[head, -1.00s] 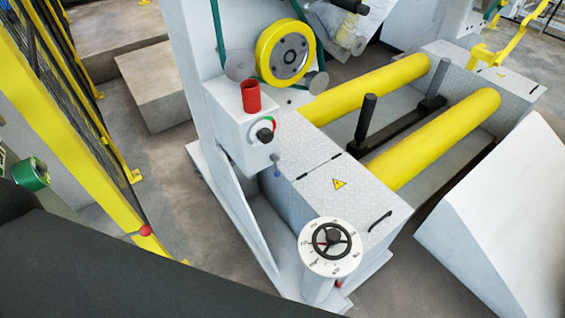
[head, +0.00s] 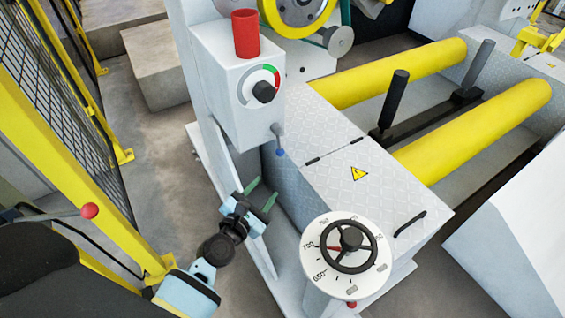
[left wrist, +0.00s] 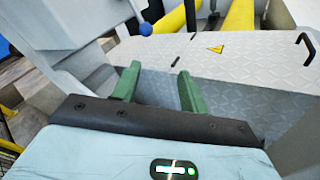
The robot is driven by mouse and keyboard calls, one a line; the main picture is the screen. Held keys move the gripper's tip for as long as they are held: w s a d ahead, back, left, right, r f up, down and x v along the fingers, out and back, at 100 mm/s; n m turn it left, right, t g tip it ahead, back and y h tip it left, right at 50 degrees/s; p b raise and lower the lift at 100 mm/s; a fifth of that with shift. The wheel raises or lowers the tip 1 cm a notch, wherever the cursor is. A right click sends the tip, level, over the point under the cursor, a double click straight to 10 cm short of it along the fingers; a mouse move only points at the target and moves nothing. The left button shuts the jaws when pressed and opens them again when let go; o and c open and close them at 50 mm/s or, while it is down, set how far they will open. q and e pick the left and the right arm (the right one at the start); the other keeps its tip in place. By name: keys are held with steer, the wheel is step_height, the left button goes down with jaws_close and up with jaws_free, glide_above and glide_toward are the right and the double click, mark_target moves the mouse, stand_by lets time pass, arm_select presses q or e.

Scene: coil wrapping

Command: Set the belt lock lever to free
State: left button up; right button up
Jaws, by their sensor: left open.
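A small grey lever with a blue ball end (head: 280,151) hangs down from the lower right of the white control box (head: 215,75); I take it to be the belt lock lever. It also shows in the left wrist view (left wrist: 146,29), at the top, beyond the fingers. My left gripper (head: 261,193) is open and empty, its green fingers pointing up toward the box. It is below and a little left of the blue ball, apart from it. Its fingers (left wrist: 160,76) stand wide apart in the left wrist view. My right gripper is not in view.
The box has a black knob (head: 264,92) with a red and green arc and a red cylinder (head: 246,35) on top. A handwheel dial (head: 347,250) stands right of my left arm. Yellow rollers (head: 470,130) lie behind. A yellow fence (head: 80,150) stands left.

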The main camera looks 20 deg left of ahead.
mark_target(280, 153)
arm_select(q)
steer(key=shift+w+r+n+t+y+b, duration=0.25)
steer(key=shift+w+n+b, duration=0.4)
steer(key=shift+w, duration=1.5)
steer(key=shift+w+r+n+t+b, duration=0.2)
steer(key=shift+w+r+n+b, duration=0.5)
steer(key=shift+w, duration=1.5)
steer(key=shift+w+r+n+t+y+b, duration=0.2)
steer(key=shift+w+n, duration=0.85)
steer(key=shift+w, duration=1.1)
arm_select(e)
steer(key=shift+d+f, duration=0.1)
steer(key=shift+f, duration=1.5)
arm_select(q)
steer(key=shift+a, duration=0.1)
jaws_close()
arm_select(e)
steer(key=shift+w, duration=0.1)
